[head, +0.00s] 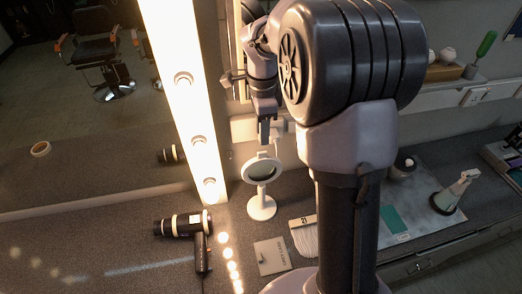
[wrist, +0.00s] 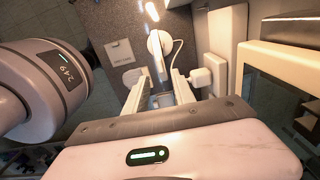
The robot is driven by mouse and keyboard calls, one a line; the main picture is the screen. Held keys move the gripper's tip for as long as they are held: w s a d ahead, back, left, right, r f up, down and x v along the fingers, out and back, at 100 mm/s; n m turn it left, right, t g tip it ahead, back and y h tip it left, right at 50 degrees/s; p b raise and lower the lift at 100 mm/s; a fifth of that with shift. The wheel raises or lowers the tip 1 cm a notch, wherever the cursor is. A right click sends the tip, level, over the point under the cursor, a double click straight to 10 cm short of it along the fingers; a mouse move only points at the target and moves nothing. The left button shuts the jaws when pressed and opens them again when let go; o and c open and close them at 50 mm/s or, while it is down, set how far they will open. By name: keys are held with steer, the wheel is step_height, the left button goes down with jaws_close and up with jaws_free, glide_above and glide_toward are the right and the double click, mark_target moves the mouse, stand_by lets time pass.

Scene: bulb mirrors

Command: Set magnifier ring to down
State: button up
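The magnifier is a white ring (head: 262,169) around a dark lens on a short white stem, with a round white base (head: 262,208) on the grey counter. In the head view the ring's face shows as a broad oval, raised above the base; its exact tilt is hard to tell. My gripper (head: 270,130) is above the ring, pointing down, apart from it. In the wrist view my gripper (wrist: 160,92) is open, with a gap between its fingers. The magnifier's base (wrist: 160,42) shows beyond the fingertips, with the ring seen nearly edge-on.
A hair dryer (head: 183,226) lies left of the magnifier, beside the lit mirror strip (head: 180,80). A grey card (head: 271,256) and a white folded item (head: 303,240) lie in front.

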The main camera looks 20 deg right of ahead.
mark_target(262, 152)
step_height(262, 152, down, 8)
steer(key=shift+r+b, duration=0.2)
steer(key=shift+b, duration=0.45)
jaws_close()
stand_by(0.9)
